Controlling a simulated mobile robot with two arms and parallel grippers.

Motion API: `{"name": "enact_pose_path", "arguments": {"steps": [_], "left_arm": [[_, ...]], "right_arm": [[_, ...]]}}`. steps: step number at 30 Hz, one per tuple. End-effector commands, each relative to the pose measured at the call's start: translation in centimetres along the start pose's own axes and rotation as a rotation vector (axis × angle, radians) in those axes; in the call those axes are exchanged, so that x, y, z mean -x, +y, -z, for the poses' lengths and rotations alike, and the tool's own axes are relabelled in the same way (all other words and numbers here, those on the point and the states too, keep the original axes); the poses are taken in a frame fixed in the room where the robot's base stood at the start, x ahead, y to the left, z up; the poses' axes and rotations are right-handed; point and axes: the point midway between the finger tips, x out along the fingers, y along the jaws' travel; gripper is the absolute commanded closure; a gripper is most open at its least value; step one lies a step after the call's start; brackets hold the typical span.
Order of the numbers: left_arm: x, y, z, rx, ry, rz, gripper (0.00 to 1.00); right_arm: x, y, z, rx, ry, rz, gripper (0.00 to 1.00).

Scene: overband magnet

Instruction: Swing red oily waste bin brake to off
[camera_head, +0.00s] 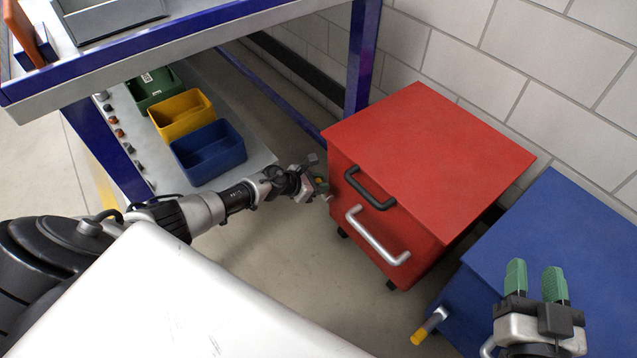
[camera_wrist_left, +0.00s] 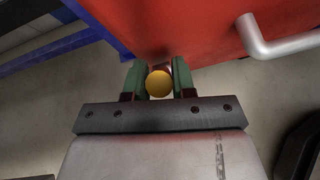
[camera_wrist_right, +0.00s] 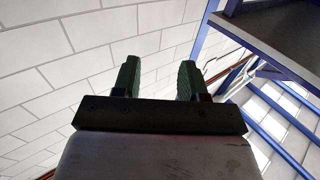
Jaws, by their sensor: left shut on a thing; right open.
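The red oily waste bin (camera_head: 430,135) stands beside the workbench leg, with a black handle (camera_head: 370,188) and a silver bar handle (camera_head: 377,236) on its front. My left gripper (camera_head: 318,186) is at the bin's left front side. In the left wrist view the brake's round yellow end (camera_wrist_left: 159,84) sits between the two green fingers, which are shut on it. The rest of the brake lever is mostly hidden behind that end. My right gripper (camera_head: 535,282) is open and empty above the blue bin, and its fingers show apart in the right wrist view (camera_wrist_right: 158,80).
A blue bin (camera_head: 570,235) stands at the right with its own yellow-tipped lever (camera_head: 429,326). The workbench (camera_head: 200,42) is at upper left, with green, yellow and blue trays (camera_head: 208,150) on its lower shelf. Bare floor (camera_head: 270,255) lies in front of the red bin.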

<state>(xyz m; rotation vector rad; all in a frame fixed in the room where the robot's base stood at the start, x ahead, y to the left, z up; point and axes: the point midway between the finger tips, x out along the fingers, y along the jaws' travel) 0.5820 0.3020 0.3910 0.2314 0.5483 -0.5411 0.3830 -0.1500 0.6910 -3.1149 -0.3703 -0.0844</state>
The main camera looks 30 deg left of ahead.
Motion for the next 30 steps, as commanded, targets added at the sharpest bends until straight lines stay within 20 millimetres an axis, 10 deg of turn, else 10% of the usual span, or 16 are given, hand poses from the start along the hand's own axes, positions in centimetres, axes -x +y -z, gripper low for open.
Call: {"name": "enact_pose_path", "arguments": {"steps": [6, 16, 30], "left_arm": [[0.0, 0.1, -0.1, 0.0, -0.001, -0.001, 0.49], [0.3, 0.1, 0.0, 0.0, 0.0, -0.001, 0.49], [5.1, 0.1, -0.1, -0.001, 0.001, -0.001, 0.49]], "right_arm": [[0.0, 0.0, 0.0, 0.0, 0.002, 0.0, 0.57], [0.0, 0.0, 0.1, 0.0, -0.008, 0.0, 0.57], [2.8, 1.1, -5.4, 0.005, -0.485, -0.029, 0.57]]}}
